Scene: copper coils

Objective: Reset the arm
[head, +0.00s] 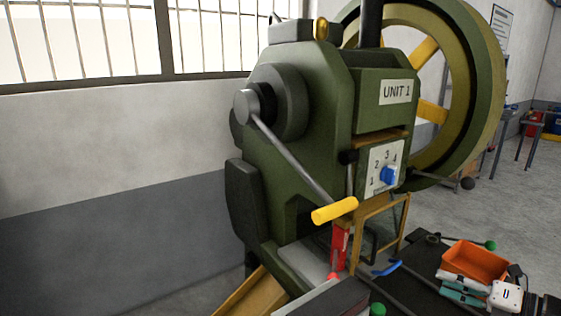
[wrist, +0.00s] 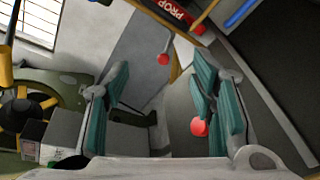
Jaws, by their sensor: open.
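My gripper (head: 445,285) is at the lower right of the head view, beside an orange bin and above the dark bench top. Its teal-padded fingers point left. In the wrist view the two fingers stand apart with empty space between them (wrist: 160,72). A red ball knob (wrist: 199,127) shows beside the right finger, beyond the gripper; I cannot tell its distance. The green press (head: 315,130), labelled UNIT 1, stands to the left of the gripper. Most of my arm is out of view.
The orange bin (head: 475,262) is very close to the gripper. The press's yellow-handled lever (head: 335,210), red prop (head: 339,247) and blue handle (head: 387,268) lie to the left. A large flywheel (head: 482,90) stands behind. Open floor (head: 455,205) lies beyond the bench.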

